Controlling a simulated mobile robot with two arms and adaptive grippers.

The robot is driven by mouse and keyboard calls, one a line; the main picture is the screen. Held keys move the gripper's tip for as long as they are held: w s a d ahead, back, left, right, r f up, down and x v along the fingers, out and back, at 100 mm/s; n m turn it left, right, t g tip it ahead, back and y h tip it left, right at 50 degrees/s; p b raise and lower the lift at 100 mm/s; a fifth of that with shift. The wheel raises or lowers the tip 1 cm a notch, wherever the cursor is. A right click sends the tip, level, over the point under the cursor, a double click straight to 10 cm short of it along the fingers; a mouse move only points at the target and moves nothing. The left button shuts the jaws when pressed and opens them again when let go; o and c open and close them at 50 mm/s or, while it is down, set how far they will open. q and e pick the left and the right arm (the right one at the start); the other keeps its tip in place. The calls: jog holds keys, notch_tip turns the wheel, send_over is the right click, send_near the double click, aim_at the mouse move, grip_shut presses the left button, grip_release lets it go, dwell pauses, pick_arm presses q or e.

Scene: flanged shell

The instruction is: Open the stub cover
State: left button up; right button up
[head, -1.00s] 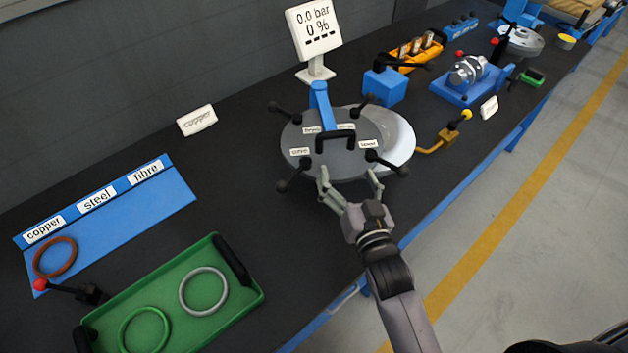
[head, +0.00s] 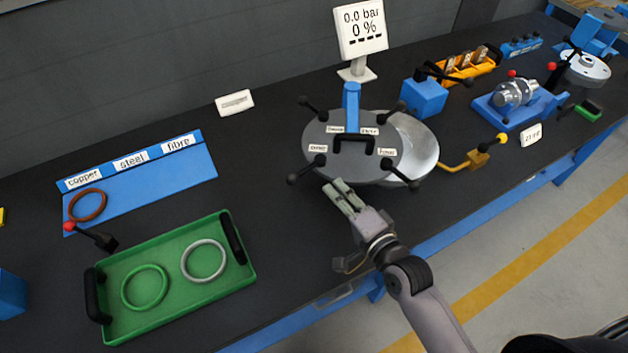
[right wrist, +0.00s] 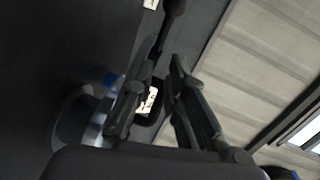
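The stub cover (head: 340,160) is a grey round plate with several white labels, a black bar handle (head: 355,139) and a blue arm (head: 351,106) at its back. It lies flat, offset to the left over a shiny silver flange (head: 422,148) that shows at its right. Several black-knobbed levers (head: 398,175) stick out around the rim. My right gripper (head: 335,185) is just in front of the cover's near-left rim, empty, its fingers partly apart. In the right wrist view a gap shows between the fingers (right wrist: 155,95), with a dark bar and white label beyond. My left gripper is not in view.
A green tray (head: 172,317) with two rings stands at the front left, near a blue ring board (head: 150,185). A gauge display (head: 360,32) reads 0.0 bar, 0 %. A blue block (head: 425,98) and a yellow-knobbed lever (head: 478,157) stand right of the cover.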

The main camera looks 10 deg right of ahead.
aim_at(308, 171)
jog(key=x, duration=0.3)
jog(key=shift+w+a+p, duration=0.15)
jog(key=shift+a+p, duration=0.05)
jog(key=shift+p, duration=0.1)
grip_shut()
jog(key=shift+w+a+f+p, duration=0.1)
jog(key=shift+w+a+p, duration=0.1)
jog(key=shift+a, duration=0.35)
jog(key=shift+w+a+f+p, duration=0.1)
jog(key=shift+w+a, duration=0.05)
jog(key=shift+a, duration=0.4)
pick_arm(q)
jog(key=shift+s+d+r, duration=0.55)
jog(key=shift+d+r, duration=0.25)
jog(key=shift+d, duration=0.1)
pick_arm(e)
jog(key=shift+w+a+f, duration=0.15)
jog(key=shift+a+f, duration=0.05)
jog(key=shift+a, duration=0.25)
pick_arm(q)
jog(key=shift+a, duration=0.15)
